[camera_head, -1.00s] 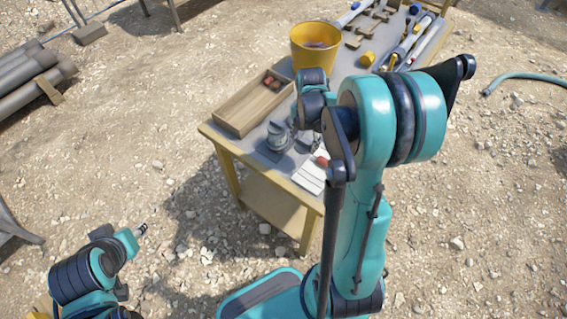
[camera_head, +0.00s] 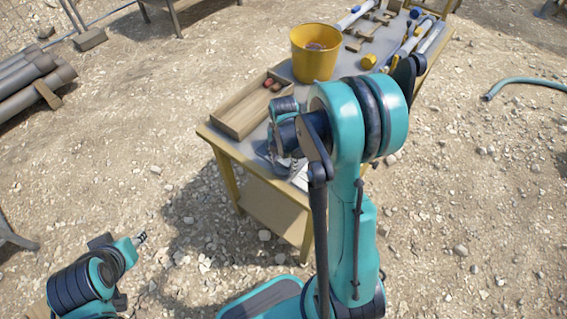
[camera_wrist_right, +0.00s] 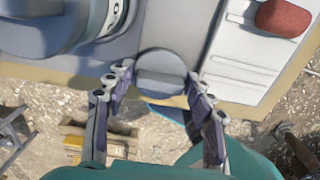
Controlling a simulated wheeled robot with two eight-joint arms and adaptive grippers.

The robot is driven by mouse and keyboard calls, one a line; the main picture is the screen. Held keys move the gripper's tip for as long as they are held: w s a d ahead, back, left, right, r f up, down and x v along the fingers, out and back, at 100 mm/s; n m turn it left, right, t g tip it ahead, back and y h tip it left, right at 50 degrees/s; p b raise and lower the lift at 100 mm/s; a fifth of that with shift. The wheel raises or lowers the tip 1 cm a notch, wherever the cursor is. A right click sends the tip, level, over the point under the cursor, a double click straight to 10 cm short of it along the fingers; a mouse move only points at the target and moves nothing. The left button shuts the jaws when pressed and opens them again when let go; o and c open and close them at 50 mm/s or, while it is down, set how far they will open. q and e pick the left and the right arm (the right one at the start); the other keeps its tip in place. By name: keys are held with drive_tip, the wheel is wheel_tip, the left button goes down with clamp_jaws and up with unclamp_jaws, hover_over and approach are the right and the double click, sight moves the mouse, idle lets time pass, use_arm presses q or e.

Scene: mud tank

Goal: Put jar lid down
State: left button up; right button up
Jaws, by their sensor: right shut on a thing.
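The jar lid (camera_wrist_right: 161,68) is a small grey disc in the right wrist view. My right gripper (camera_wrist_right: 158,84) is shut on it, with one finger at each side. The lid appears over or near the front edge of the table (camera_head: 228,148); whether it touches the top I cannot tell. In the head view my right gripper (camera_head: 276,160) is at the near left end of the table, and my arm mostly hides the lid. My left gripper (camera_head: 140,238) is low at the left, away from the table; its fingers are too small to read.
A large round grey object with a marked ring (camera_wrist_right: 100,18) stands left of the lid. A pale ridged piece (camera_wrist_right: 238,62) and a red lump (camera_wrist_right: 283,16) are right. A wooden tray (camera_head: 236,122) and yellow bucket (camera_head: 315,68) stand farther back, with tools beyond.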

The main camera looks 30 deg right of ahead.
sight(284, 162)
drive_tip(key=shift+f+b, duration=0.5)
drive_tip(key=shift+f, duration=0.05)
drive_tip(key=o, duration=1)
drive_tip(key=shift+c, duration=0.2)
drive_tip(key=shift+r, duration=0.1)
drive_tip(key=shift+r+p, duration=0.25)
drive_tip(key=shift+p, duration=0.05)
wheel_tip(284, 162, up, 11)
drive_tip(key=p, duration=0.4)
drive_tip(key=s+a+r+m+t, duration=0.7)
drive_tip(key=s+a+r+m, duration=0.3)
drive_tip(key=m, duration=1.2)
drive_tip(key=shift+s+a, duration=0.3)
drive_tip(key=shift+s, duration=0.2)
